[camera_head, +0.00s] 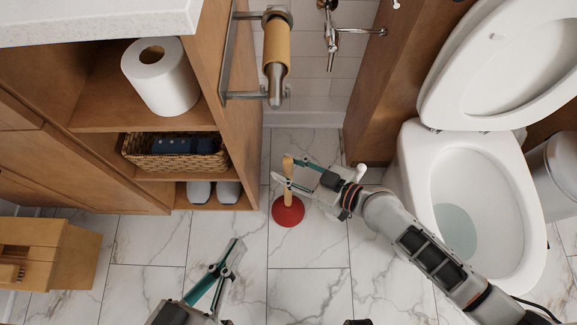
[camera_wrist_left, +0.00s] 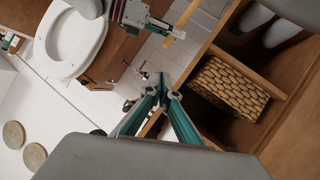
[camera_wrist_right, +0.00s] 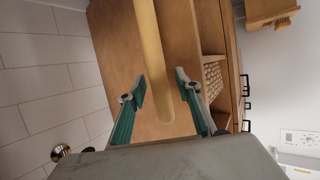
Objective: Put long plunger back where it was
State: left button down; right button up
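The long plunger has a red cup (camera_head: 288,212) and a pale wooden handle (camera_head: 288,164). It looks about upright, cup down, on or just above the marble floor; I cannot tell which. My right gripper (camera_head: 283,168) is at the upper handle. My left gripper (camera_head: 238,248) is empty, low over the floor left of the plunger. Its fingertips (camera_wrist_left: 163,85) are close together in the left wrist view.
The toilet (camera_head: 475,205) stands at the right with its lid up, beside a metal bin (camera_head: 560,165). A wooden cabinet (camera_head: 245,120) with a basket (camera_head: 180,153) is at left, a paper holder (camera_head: 276,55) on its side. A wooden stool (camera_head: 60,250) is lower left. Floor between is clear.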

jog(key=shift+w+r, duration=0.1)
jog(key=shift+r, duration=0.2)
pick_arm(q)
jog(key=shift+w+a+r+m+p, duration=0.1)
jog(key=shift+a+m+p, duration=0.35)
jog(key=shift+m, duration=0.15)
pick_arm(e)
jog(key=v, duration=1.2)
jog(key=shift+f, duration=0.15)
